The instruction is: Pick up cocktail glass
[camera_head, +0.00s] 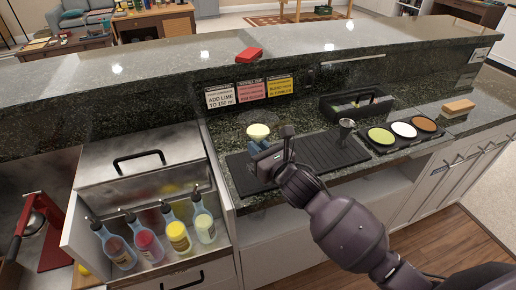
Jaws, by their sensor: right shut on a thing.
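The cocktail glass (258,131) shows as a shallow bowl with a pale yellow-green inside, above the left part of the black bar mat (335,150). My right gripper (266,157) reaches in from the lower right and is shut on the glass just below its bowl. The gripper hides the stem and most of the base, so I cannot tell whether the glass touches the mat. The bowl looks roughly upright. My left gripper is not in view.
A metal jigger (346,128) stands on the mat's right side. A black caddy (357,104) and a tray of three garnish bowls (403,131) are to the right. Several bottles (178,237) fill an open bin at lower left. A raised ledge (190,70) runs behind.

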